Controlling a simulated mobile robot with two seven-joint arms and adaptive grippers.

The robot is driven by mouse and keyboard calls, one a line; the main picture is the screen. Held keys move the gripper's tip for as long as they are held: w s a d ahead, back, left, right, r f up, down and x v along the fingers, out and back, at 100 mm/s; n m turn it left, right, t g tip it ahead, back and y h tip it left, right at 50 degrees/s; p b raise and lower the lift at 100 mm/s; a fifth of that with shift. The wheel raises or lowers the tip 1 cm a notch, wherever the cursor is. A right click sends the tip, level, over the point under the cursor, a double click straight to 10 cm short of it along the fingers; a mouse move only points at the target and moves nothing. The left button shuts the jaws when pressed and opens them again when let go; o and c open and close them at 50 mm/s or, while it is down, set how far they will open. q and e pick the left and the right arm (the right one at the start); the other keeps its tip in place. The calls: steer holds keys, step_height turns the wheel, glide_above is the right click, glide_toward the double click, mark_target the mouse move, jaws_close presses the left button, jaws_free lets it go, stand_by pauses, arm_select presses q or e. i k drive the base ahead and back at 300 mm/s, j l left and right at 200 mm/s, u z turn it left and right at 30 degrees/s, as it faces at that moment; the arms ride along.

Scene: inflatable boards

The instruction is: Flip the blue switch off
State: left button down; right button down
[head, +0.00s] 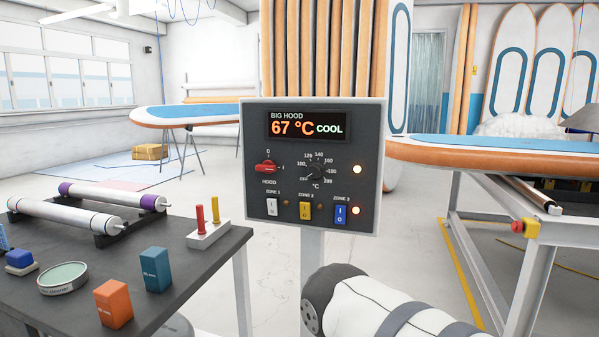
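The blue switch (340,214) is a rocker at the lower right of a grey control panel (255,150), under the label ZONE 3. A lit reddish lamp (356,211) is just right of it. A white switch (272,207) and a yellow switch (305,211) sit to its left, with dim lamps beside them. The display (306,126) reads BIG HOOD, 67 °C, COOL. Neither gripper is in view. Part of my arm shows at the bottom, below the panel, and nothing of it covers the switches.
A dark table (200,262) with rollers, blocks and two upright pegs stands at left. A bench with a board (470,149) and a red stop button (517,226) stands at right.

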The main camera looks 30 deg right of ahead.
mark_target(339, 211)
steer(key=z, duration=1.3)
